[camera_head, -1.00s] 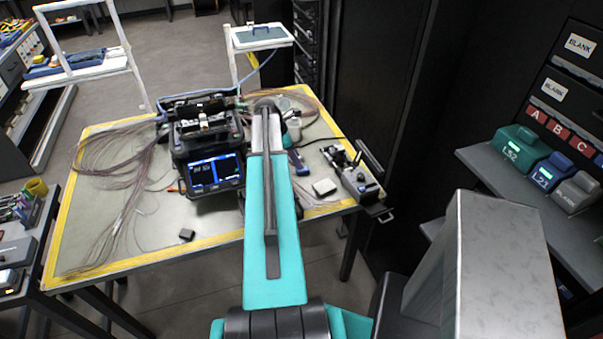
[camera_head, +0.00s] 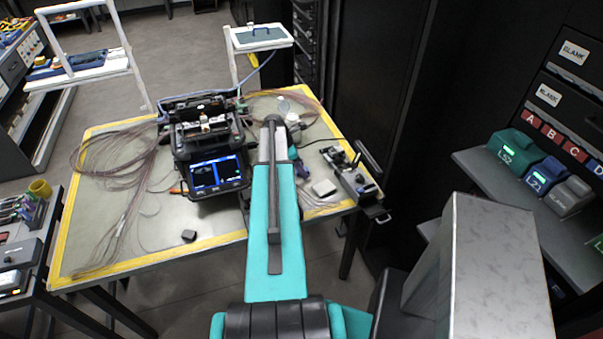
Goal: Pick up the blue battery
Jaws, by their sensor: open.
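The blue battery (camera_head: 545,177), with a small green lit display and the label L21, stands on the grey shelf at the right. A teal battery (camera_head: 515,150) labelled LS2 is on its left and a grey one (camera_head: 572,194) on its right. My teal arm reaches forward over the work table, far to the left of the batteries. My gripper (camera_head: 292,121) is at the arm's far end, above the table's back right part. It is open and apart from the blue battery. Its fingers are small and partly hidden by my arm.
The yellow-edged table (camera_head: 130,235) carries a black fusion splicer (camera_head: 207,150), thin fibre bundles, a white box (camera_head: 324,187) and a small black device (camera_head: 352,178). A black cabinet (camera_head: 375,90) stands between table and battery shelf. Red blocks (camera_head: 552,134) marked with letters are above the batteries.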

